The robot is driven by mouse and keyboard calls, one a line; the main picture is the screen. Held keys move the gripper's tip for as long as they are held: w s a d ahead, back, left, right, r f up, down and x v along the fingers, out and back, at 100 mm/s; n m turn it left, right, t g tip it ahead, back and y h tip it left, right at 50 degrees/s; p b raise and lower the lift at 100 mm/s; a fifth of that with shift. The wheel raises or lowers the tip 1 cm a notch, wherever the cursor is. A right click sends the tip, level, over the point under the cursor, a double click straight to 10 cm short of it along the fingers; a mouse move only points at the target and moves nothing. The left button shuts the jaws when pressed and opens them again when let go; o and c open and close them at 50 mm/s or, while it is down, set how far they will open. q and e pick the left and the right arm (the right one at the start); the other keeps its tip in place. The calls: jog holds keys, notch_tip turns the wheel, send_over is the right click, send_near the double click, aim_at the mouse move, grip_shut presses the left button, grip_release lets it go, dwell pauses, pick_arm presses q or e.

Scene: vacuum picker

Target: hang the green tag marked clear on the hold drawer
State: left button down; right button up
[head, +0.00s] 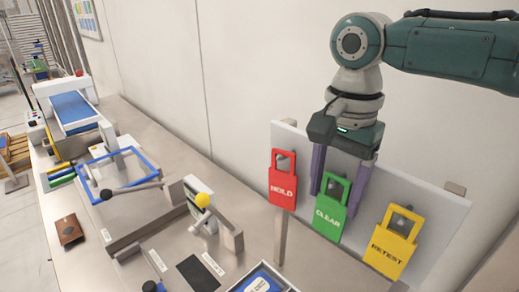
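The green tag marked CLEAR (328,218) hangs on the pale board (437,200), between the red HOLD tag (283,190) and the yellow RETEST tag (390,252). My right gripper (340,195) points down at the green tag, with its two purple fingers spread apart on either side of the tag's upper part. I cannot tell whether the fingers touch the tag. My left gripper is not in view. I cannot pick out a drawer labelled hold.
A blue-edged tray (240,287) is at the bottom edge. The wall is close behind.

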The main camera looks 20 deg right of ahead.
jog(key=o, duration=0.4)
